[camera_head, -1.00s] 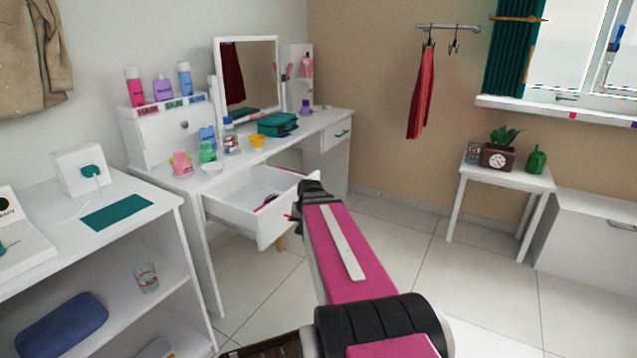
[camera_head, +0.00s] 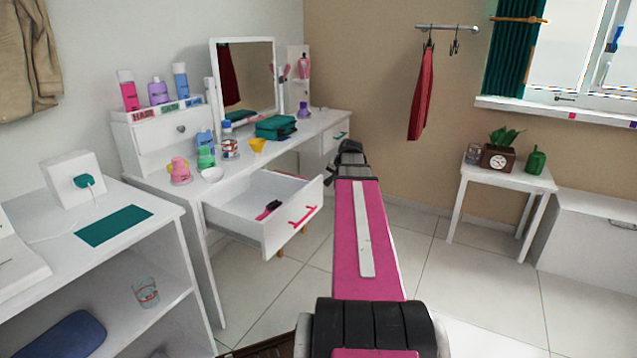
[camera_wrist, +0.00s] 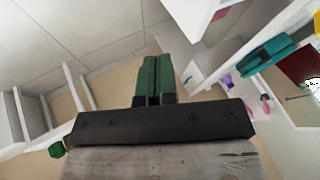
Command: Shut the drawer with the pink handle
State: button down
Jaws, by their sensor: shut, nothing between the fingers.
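The white drawer (camera_head: 235,212) under the dressing table stands pulled out. Its pink handle (camera_head: 303,217) is on the front panel and shows clearly. A dark and pink item (camera_head: 268,209) lies inside the drawer. My gripper (camera_head: 330,178) is at the end of the pink arm, just to the right of the drawer front's upper right corner in the head view. Whether it touches the drawer cannot be told. In the wrist view the green fingers (camera_wrist: 152,78) are together with nothing between them. A white panel at the top of that view may be the drawer.
A white shelf unit (camera_head: 165,225) stands at the left.

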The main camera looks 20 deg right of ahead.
jog(key=d, duration=0.1)
send_near(320, 187)
jog(key=s+f+x, duration=0.1)
jog(key=x, duration=0.4)
jog(key=shift+w+r, duration=0.2)
jog(key=shift+w, duration=0.3)
jog(key=shift+w+a, duration=0.1)
jog(key=w+a, duration=1.5)
jog(key=w, duration=0.4)
jog(key=shift+w, duration=0.3)
jog(key=shift+a, duration=0.1)
